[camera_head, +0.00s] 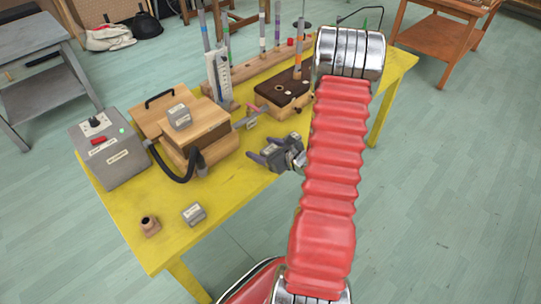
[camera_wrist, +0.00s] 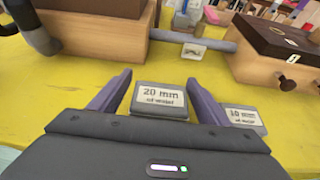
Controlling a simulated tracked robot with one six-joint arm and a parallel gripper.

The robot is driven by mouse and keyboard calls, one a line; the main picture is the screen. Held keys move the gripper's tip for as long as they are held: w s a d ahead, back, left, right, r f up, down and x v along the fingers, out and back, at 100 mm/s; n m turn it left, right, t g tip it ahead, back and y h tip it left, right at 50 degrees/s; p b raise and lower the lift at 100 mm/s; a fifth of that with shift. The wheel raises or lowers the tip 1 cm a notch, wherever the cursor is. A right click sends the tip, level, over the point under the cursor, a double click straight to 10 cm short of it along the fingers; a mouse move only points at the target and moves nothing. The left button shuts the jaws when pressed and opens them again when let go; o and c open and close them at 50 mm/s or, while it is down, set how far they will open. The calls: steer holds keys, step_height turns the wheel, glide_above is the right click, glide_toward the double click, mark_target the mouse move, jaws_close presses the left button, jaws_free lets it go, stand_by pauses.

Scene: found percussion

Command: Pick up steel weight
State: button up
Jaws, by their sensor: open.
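Two small grey labelled blocks in the head view could be the steel weight: one (camera_head: 194,214) lies on the yellow table near its front edge, the other (camera_head: 180,117) sits on the wooden box. Their labels are too small to read. My gripper (camera_head: 259,149) is low over the table's right part, away from both. In the wrist view my gripper (camera_wrist: 158,80) is open and empty. A grey block marked 20 mm (camera_wrist: 160,99) shows between the fingers, and one marked 10 mm (camera_wrist: 243,117) is beyond the right finger. I cannot tell whether the fingers touch either.
A wooden box (camera_head: 200,142) with a black hose stands beside a grey control box (camera_head: 110,150). A dark-topped wooden box (camera_head: 284,90) and a rack of upright tubes stand behind my gripper. A small brown cup (camera_head: 150,227) is at the front left.

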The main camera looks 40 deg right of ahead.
steer(key=shift+c, duration=0.6)
steer(key=c, duration=1.5)
